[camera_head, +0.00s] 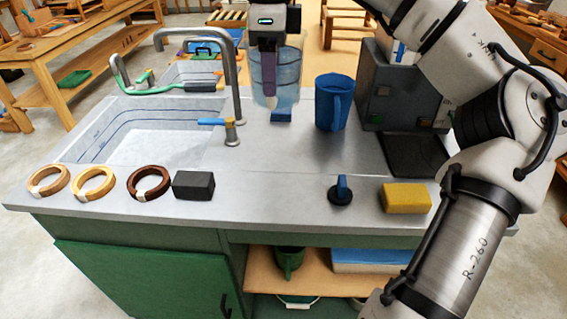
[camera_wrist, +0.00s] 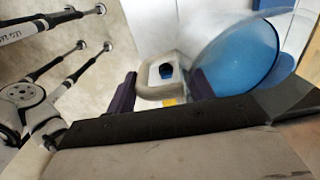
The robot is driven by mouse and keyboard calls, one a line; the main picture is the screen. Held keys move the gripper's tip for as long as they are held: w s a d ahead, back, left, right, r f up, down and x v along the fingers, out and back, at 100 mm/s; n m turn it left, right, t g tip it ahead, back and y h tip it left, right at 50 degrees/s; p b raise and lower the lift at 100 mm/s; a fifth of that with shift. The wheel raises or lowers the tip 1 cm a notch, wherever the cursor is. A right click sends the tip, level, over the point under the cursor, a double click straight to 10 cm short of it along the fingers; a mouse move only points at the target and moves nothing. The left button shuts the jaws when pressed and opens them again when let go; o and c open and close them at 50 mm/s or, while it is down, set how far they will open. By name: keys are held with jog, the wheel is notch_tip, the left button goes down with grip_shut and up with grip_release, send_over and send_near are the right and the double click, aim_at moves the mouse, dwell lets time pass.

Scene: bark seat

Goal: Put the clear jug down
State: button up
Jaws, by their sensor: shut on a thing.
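The clear jug (camera_head: 289,72) with blue liquid is upright over the grey counter (camera_head: 265,160), right of the tall tap. My gripper (camera_head: 268,97) comes down in front of it. In the wrist view my gripper (camera_wrist: 162,92) has its purple fingers on either side of the jug's pale handle (camera_wrist: 146,91), and the jug's body (camera_wrist: 238,58) is to the right. The gripper is shut on the jug. My gripper hides part of the jug, and I cannot tell whether its base touches the counter.
A blue mug (camera_head: 332,104) stands close right of the jug, with a grey box (camera_head: 402,95) beyond. The sink (camera_head: 150,125) is left. Rings, a dark block (camera_head: 193,185), a blue-handled stopper (camera_head: 341,191) and a yellow sponge (camera_head: 405,198) line the front edge. The mid-counter is clear.

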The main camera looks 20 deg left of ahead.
notch_tip(320, 180, down, 19)
jog(key=p, duration=0.1)
jog(key=shift+r, duration=0.15)
dwell(0.4)
jog(key=o, duration=1.2)
notch_tip(320, 180, up, 12)
jog(key=shift+b, duration=0.4)
jog(key=shift+s, duration=0.1)
